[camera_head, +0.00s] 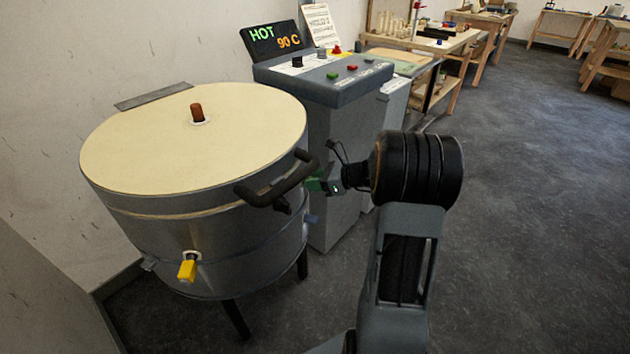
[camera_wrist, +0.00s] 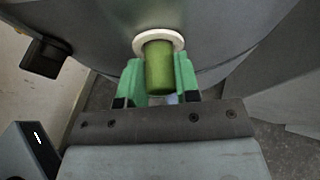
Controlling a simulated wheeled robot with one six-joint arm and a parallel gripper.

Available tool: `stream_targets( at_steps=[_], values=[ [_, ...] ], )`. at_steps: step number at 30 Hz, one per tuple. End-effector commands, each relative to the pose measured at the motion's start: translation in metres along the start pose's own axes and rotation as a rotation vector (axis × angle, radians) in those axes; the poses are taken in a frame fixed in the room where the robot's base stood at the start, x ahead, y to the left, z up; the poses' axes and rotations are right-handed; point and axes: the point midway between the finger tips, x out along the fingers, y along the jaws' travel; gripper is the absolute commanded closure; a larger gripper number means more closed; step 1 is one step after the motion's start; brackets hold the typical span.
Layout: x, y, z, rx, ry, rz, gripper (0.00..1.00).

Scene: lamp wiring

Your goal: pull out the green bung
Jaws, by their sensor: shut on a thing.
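In the wrist view the green bung (camera_wrist: 159,68) sticks out of a pale ring (camera_wrist: 140,42) on the side of a grey metal drum. My gripper (camera_wrist: 159,82) has its green fingers on both sides of the bung and is shut on it. The bung still meets the ring; how deep it sits inside cannot be seen. In the head view my gripper (camera_head: 318,184) is at the drum's right side, beside the black handle, and the bung is hidden there.
A control console (camera_head: 325,80) reading HOT 90 C stands close behind. Open floor (camera_head: 530,200) lies to the right.

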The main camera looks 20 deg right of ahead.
Motion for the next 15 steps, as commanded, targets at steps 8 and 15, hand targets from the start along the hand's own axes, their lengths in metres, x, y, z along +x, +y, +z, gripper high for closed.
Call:
stream_targets(
  at_steps=[8,15],
  values=[
    [-0.0001,0.0000,0.0001,0.000,0.000,0.000,0.77],
    [-0.0001,0.0000,0.0001,0.000,0.000,0.000,0.99]
  ],
)
